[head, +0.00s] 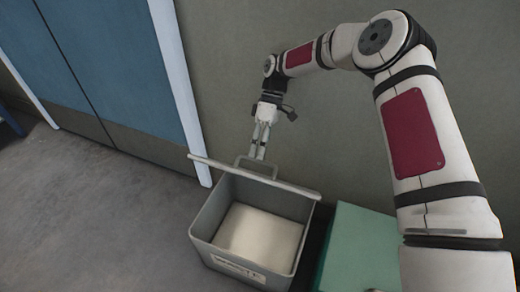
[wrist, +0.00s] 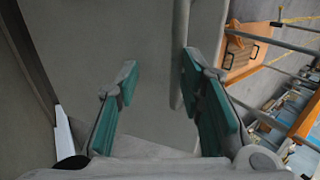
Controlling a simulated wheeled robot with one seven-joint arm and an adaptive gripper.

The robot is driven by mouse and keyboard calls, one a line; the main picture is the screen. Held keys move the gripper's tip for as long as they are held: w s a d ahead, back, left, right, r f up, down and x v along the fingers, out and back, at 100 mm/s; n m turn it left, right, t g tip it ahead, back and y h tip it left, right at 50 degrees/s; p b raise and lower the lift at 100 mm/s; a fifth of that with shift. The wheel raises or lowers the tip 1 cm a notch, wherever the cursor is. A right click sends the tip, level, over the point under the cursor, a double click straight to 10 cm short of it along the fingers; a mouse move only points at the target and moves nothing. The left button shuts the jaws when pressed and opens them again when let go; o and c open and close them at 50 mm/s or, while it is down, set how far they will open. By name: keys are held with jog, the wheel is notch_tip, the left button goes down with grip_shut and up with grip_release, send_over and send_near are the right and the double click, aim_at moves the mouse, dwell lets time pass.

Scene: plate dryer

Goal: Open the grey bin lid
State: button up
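The grey bin (head: 210,218) stands open on the floor in the head view, with a pale cream surface showing inside. Its grey lid (head: 215,166) stands raised along the far side and is seen nearly edge-on. A loop handle (head: 240,160) shows at the lid's edge. My gripper (head: 258,150) points down just behind the lid, close to the handle; whether it touches is unclear. In the wrist view my gripper (wrist: 160,66) has its two teal-padded fingers apart, with nothing clamped between them. A grey bar (wrist: 181,50) runs near the right finger.
A green box (head: 358,248) stands right of the bin. The wall (head: 235,85) is close behind my gripper. Blue doors (head: 120,65) with a pale frame are at the left. The floor (head: 90,215) left of the bin is clear.

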notch_tip(320, 180, up, 10)
jog(key=shift+a+f, duration=0.15)
jog(key=shift+f, duration=0.05)
